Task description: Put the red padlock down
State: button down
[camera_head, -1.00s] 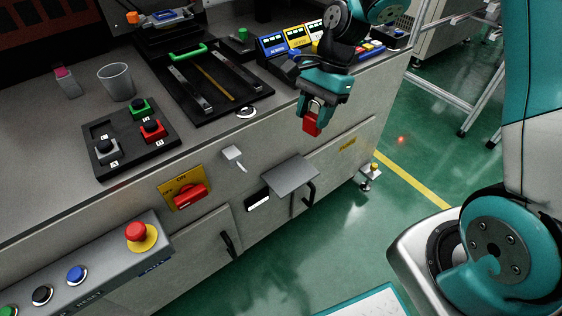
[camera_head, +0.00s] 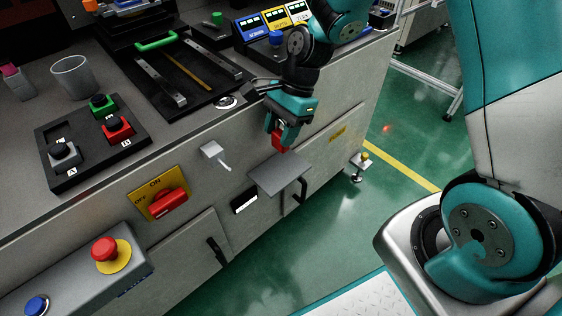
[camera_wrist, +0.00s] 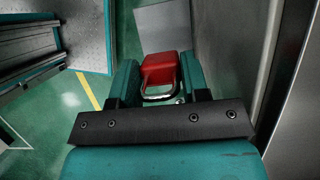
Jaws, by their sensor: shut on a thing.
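The red padlock (camera_head: 279,142) is held between the fingers of my gripper (camera_head: 283,135), in front of the cabinet's face. In the wrist view the padlock's red body (camera_wrist: 160,69) and silver shackle (camera_wrist: 160,96) show between the two teal fingers of my gripper (camera_wrist: 158,78). The gripper is shut on the padlock. A grey plate or small shelf (camera_head: 279,174) sticks out from the cabinet just below the padlock in the head view. It also shows beyond the padlock in the wrist view (camera_wrist: 163,25). The padlock appears apart from it.
The cabinet has a red rotary switch on a yellow plate (camera_head: 140,197), a small white hook (camera_head: 212,151) and black door handles (camera_head: 217,250). A button box with an emergency stop (camera_head: 105,249) stands at the lower left. Green floor (camera_head: 330,225) lies open to the right.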

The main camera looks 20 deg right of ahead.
notch_tip(320, 180, down, 8)
jog(key=shift+f+b, duration=0.15)
jog(key=shift+b, duration=1.1)
jog(key=c, duration=0.6)
grip_release()
jog(key=p+v, duration=0.5)
jog(key=v, duration=0.7)
jog(key=s+a+r+n, duration=0.3)
jog(key=s+r+n, duration=0.2)
jog(key=s+n, duration=0.1)
jog(key=s+a+r+n, duration=0.3)
jog(key=s+r+n, duration=0.3)
jog(key=s+n, duration=0.1)
jog(key=s+a+r+n+t, duration=0.1)
jog(key=s+a+r+n, duration=0.2)
jog(key=s+r+n, duration=0.2)
jog(key=shift+s+r+n, duration=0.1)
jog(key=shift+s+n, duration=0.4)
jog(key=shift+n, duration=0.45)
jog(key=shift+s+r+n, duration=0.1)
jog(key=shift+s+n, duration=0.35)
jog(key=shift+n, duration=0.5)
